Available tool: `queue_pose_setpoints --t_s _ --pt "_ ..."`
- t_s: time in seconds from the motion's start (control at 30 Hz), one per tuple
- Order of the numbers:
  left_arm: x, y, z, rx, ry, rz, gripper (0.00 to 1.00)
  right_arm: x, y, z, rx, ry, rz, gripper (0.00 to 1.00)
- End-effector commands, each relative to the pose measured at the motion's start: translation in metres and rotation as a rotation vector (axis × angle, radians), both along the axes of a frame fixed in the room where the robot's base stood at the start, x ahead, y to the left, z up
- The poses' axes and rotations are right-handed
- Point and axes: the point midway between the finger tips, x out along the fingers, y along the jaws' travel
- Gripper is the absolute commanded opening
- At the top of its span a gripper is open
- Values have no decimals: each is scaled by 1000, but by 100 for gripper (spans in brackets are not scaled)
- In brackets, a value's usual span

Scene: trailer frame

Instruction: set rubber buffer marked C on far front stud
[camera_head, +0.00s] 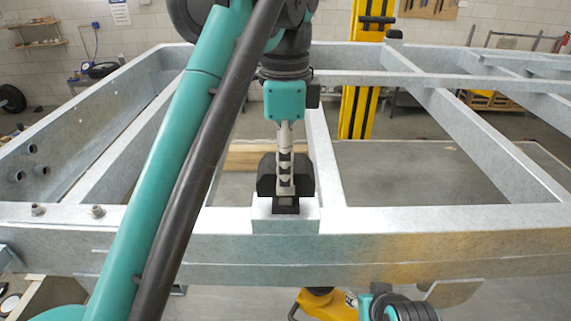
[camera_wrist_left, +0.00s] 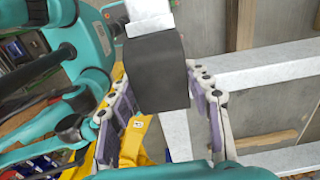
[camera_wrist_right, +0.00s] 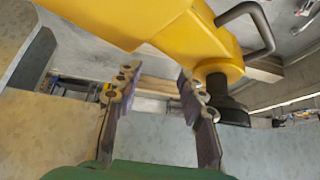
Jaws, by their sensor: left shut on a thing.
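A black rubber buffer (camera_head: 266,178) is between the fingers of my left gripper (camera_head: 285,190), at a pale metal bracket (camera_head: 285,226) on the near frame beam. I cannot tell whether it touches the bracket. The buffer also shows as a dark block in the left wrist view (camera_wrist_left: 155,75), with pale metal beyond it. No letter is readable on it. Two short studs, one outer (camera_head: 38,209) and one inner (camera_head: 98,211), stand on the frame at the left. My right gripper (camera_wrist_right: 158,88) is open, with nothing between its fingers.
The galvanised trailer frame (camera_head: 420,220) spans the view, with open gaps between its beams. A yellow body with a dark handle (camera_wrist_right: 165,25) is close to my right gripper. A yellow post (camera_head: 358,105) stands behind the frame.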

Motion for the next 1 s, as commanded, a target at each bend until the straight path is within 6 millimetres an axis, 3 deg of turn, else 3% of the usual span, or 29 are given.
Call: queue_pose_setpoints --t_s 0.73,1.0 --pt "0 0 -17 0 0 0 10 0 0 -12 0 0 0 40" --pt "0 0 -9 0 0 0 10 0 0 -6 0 0 0 40"
